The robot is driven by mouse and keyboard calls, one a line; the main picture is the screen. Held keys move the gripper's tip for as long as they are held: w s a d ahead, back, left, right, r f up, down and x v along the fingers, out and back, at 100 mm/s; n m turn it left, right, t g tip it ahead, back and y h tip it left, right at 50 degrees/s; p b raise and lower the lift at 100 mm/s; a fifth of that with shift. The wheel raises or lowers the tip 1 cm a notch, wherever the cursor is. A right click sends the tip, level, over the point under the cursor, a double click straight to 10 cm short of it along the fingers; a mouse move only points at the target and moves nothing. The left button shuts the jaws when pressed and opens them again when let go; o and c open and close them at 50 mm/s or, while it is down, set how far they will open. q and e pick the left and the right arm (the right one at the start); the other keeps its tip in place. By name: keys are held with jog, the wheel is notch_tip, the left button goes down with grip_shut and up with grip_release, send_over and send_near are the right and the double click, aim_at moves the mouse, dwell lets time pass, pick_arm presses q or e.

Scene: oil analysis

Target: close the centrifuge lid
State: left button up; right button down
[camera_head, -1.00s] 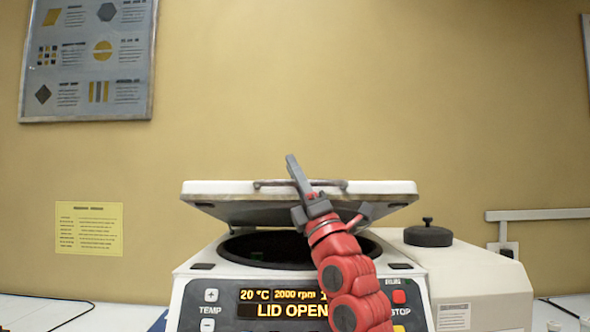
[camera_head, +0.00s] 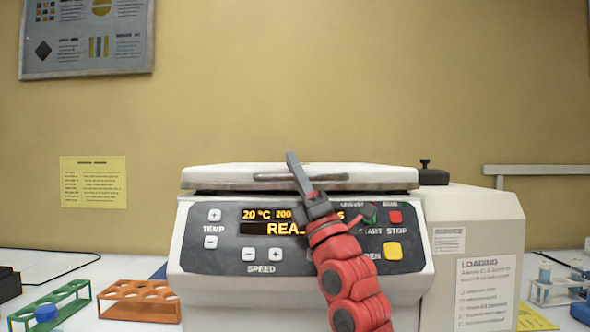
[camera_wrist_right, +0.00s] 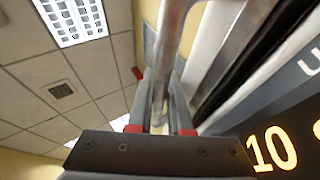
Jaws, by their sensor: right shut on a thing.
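The centrifuge (camera_head: 200,255) stands in the middle of the head view, with buttons and a lit display (camera_head: 272,229) that starts with "REA", partly hidden by my right arm. Its white lid (camera_head: 225,177) lies flat and low over the body, with a thin dark gap beneath its front edge. A metal handle bar (camera_head: 262,180) runs along the lid's front. My right gripper (camera_head: 300,178) is at this handle, shut on it. In the right wrist view the handle (camera_wrist_right: 165,60) runs between the fingers (camera_wrist_right: 160,110). My left gripper is not in view.
A green tube rack (camera_head: 50,305) and an orange rack (camera_head: 138,300) stand at the left. A beige machine (camera_head: 475,235) with a label stands close on the right. A rack with tubes (camera_head: 555,288) is at the far right. The wall is behind.

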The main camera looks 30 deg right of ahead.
jog(key=shift+s+a+r, duration=0.15)
jog(key=shift+s, duration=0.05)
jog(key=c, duration=1.2)
grip_release()
jog(key=shift+o, duration=0.4)
jog(key=shift+s+a+r, duration=0.1)
jog(key=shift+s+r, duration=0.05)
jog(key=shift+s, duration=0.1)
jog(key=shift+w, duration=0.1)
jog(key=shift+s+d+f, duration=0.2)
jog(key=shift+s+f, duration=0.05)
jog(key=shift+f, duration=0.3)
jog(key=p+v, duration=0.1)
jog(key=v, duration=1.5)
jog(key=shift+f, duration=0.15)
